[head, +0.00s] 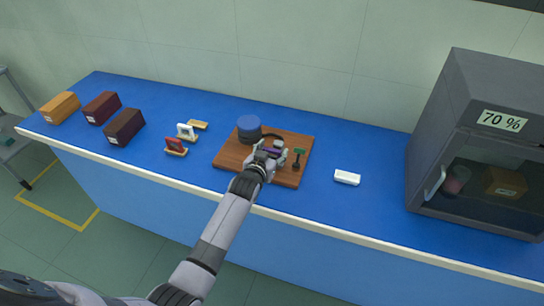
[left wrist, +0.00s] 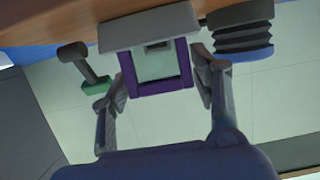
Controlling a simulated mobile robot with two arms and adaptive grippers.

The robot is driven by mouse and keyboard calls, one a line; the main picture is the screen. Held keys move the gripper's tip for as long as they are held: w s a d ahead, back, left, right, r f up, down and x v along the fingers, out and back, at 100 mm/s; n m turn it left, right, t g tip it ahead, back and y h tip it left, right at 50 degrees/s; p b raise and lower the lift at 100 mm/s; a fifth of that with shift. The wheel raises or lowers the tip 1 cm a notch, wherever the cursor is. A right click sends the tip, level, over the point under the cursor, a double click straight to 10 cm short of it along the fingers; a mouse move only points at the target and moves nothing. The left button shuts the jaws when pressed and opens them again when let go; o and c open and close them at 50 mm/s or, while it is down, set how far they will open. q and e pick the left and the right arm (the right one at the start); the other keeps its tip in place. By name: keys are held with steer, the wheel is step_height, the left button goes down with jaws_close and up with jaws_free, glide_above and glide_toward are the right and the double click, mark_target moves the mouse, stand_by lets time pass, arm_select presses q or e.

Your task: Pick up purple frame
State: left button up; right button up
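My left gripper (left wrist: 160,78) is open, with one finger on each side of the frame. A narrow gap shows between the fingers and the frame's sides. In the head view the left gripper (head: 268,150) is over the wooden board (head: 230,160). My right gripper is not in view.
A blue-topped cylinder (head: 249,127) and a green-topped knob (head: 298,157) stand close beside the gripper on the board. A white block (head: 347,177), a grey cabinet (head: 440,120), red (head: 176,146) and white (head: 186,131) frames and several boxes (head: 125,127) are on the blue bench (head: 310,210).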

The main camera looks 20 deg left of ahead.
arm_select(q)
steer(key=c, duration=0.9)
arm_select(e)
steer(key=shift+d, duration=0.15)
arm_select(q)
steer(key=shift+r, duration=0.1)
